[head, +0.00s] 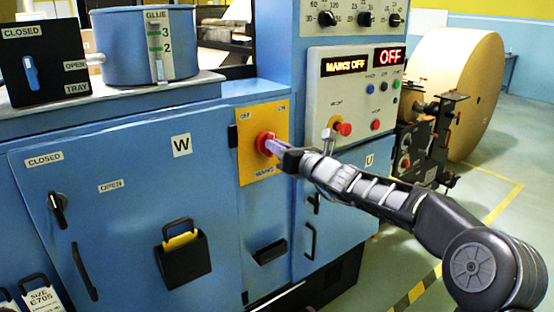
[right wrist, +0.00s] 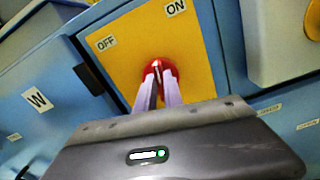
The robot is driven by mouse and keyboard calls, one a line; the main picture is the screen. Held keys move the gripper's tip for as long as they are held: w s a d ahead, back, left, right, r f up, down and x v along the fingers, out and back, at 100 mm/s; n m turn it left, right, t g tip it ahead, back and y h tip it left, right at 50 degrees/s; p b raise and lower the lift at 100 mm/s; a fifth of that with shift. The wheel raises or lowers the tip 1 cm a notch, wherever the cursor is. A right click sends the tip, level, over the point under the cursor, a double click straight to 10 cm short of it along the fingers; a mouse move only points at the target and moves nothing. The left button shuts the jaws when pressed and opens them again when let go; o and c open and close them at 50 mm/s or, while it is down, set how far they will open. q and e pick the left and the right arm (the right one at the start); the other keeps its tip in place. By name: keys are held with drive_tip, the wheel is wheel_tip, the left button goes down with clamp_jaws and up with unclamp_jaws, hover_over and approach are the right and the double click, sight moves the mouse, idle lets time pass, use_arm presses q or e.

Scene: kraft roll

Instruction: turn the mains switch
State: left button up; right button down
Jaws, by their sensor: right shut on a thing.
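The mains switch (head: 266,143) is a red knob on a yellow plate (head: 262,112) on the front of the blue machine. The plate is marked OFF at its upper left and ON at its upper right. My right gripper (head: 273,146) reaches it from the right and is shut on the knob. In the right wrist view the pale fingers (right wrist: 159,88) sit on either side of the red knob (right wrist: 156,67), partly hiding it. The knob's exact pointing direction is hard to tell. The display (head: 346,66) reads MAINS OFF. My left gripper is not in view.
A control panel (head: 328,95) with a red button (head: 344,129) stands just right of the plate, close above my right arm. A blue glue pot (head: 120,47) stands on the left worktop. A large kraft roll (head: 476,90) is at the right. Open floor lies at the lower right.

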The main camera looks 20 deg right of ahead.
drive_tip(key=n+b, duration=0.6)
drive_tip(key=n, duration=0.1)
drive_tip(key=n+b, duration=0.2)
drive_tip(key=n, duration=0.2)
drive_tip(key=shift+s+a+f+b, duration=0.1)
drive_tip(key=shift+a+b, duration=0.15)
drive_tip(key=shift+b, duration=0.15)
drive_tip(key=c, duration=1.5)
unclamp_jaws()
drive_tip(key=shift+o, duration=0.2)
